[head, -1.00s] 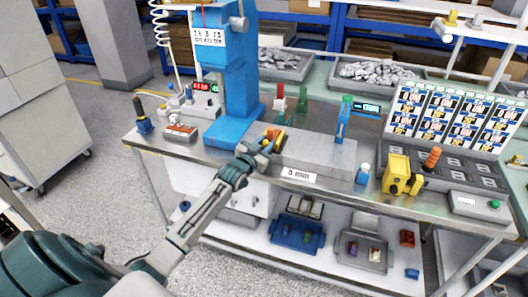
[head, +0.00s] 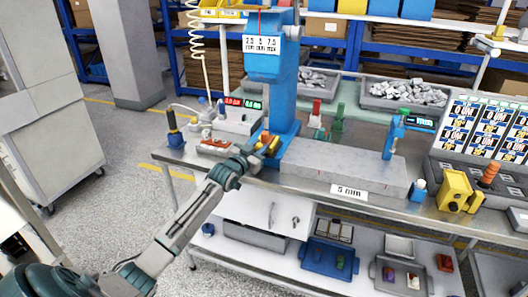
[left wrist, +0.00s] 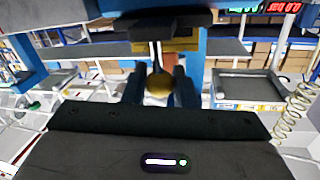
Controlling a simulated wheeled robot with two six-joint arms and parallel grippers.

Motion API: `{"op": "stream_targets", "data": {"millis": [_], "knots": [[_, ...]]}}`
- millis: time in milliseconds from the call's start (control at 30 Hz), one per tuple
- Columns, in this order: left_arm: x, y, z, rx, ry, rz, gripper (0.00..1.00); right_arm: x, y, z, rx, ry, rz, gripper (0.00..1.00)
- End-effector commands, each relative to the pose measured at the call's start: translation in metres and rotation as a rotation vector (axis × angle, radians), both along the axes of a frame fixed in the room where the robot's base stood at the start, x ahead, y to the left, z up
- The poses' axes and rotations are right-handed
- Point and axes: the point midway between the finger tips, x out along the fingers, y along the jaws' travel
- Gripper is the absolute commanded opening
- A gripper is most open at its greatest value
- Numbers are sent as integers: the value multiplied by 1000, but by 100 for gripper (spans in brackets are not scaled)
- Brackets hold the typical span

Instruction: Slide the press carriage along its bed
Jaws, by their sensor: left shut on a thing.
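My left gripper (head: 258,150) is shut on a yellow and orange piece (head: 268,141), seemingly the press carriage's grip, at the left end of the long grey bed (head: 335,172). The left wrist view shows a yellow-brown knob (left wrist: 159,86) between the two dark fingers. The fingers and wrist hide much of the carriage. The blue press column (head: 279,100) rises just behind and right of the gripper, under a press head with a white label plate. A "5 mm" label (head: 348,191) is on the bed's front. My right gripper is not in view.
A small red-and-white item (head: 215,145) and a meter with lit displays (head: 238,115) stand left of the press. A blue post (head: 393,135) stands at the bed's right end, with a yellow block (head: 456,190) beyond.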

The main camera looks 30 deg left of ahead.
Motion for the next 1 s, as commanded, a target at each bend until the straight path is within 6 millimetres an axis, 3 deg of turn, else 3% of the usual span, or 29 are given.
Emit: {"op": "stream_targets", "data": {"millis": [233,600,633,700,733,1000], "knots": [[-3,13,0,1,0,0,0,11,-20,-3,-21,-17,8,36],[-3,15,1,3,0,1,0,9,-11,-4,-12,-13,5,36],[-3,15,1,3,0,1,27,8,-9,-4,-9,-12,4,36],[-3,15,1,3,0,1,41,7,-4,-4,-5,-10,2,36],[-3,15,1,3,0,1,44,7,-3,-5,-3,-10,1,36],[-4,15,0,2,1,0,44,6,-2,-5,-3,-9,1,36]]}}
